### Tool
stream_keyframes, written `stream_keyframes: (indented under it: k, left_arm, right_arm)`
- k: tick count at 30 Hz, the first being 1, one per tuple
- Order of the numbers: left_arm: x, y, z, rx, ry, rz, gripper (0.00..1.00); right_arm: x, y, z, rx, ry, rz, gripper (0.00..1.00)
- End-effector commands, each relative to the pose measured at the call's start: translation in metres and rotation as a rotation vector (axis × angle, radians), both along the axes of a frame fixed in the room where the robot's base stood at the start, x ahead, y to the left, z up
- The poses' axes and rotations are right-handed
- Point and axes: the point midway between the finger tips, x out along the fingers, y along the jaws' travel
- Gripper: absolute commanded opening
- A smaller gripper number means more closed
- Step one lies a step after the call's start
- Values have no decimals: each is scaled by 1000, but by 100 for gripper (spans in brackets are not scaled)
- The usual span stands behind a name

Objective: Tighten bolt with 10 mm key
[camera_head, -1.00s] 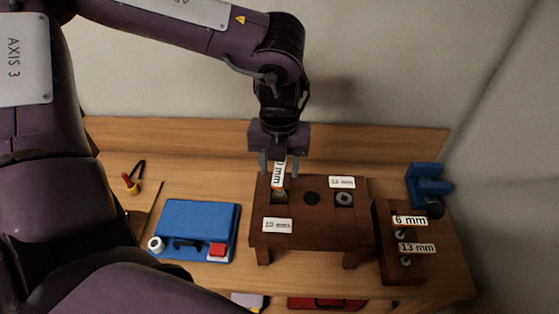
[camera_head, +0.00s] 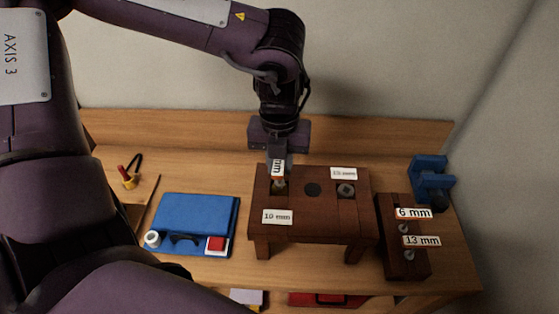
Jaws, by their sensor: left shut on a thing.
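My left gripper (camera_head: 279,160) points down over the left part of the dark wooden bolt block (camera_head: 310,226). It is shut on a key with a white label (camera_head: 277,168), of which only "mm" reads. The key stands upright above the left bolt hole (camera_head: 279,187); whether it sits in the bolt head cannot be told. A "10 mm" label (camera_head: 277,217) lies in front of that hole. A second bolt (camera_head: 346,190) sits on the right of the block, behind it a label (camera_head: 343,173) that is hard to read. My right gripper is not in view.
A dark key holder (camera_head: 393,263) at the right carries keys labelled 6 mm (camera_head: 412,213) and 13 mm (camera_head: 421,241). A blue vise (camera_head: 431,182) stands behind it. The wall closes off the back.

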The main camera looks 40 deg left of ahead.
Motion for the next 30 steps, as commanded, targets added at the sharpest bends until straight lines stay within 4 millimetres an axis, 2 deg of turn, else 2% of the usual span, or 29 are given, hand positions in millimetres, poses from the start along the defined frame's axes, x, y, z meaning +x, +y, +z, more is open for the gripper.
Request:
stream_keyframes:
  k: [11,21,25,30]
  left_arm:
    - [0,0,-1,1,0,-35,5]
    - [0,1,-2,4,0,-470,5]
    - [0,0,0,1,0,-548,5]
    - [0,0,0,0,0,-553,5]
  right_arm:
    - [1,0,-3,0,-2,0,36]
    - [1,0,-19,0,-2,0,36]
    - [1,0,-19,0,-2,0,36]
    - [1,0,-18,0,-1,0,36]
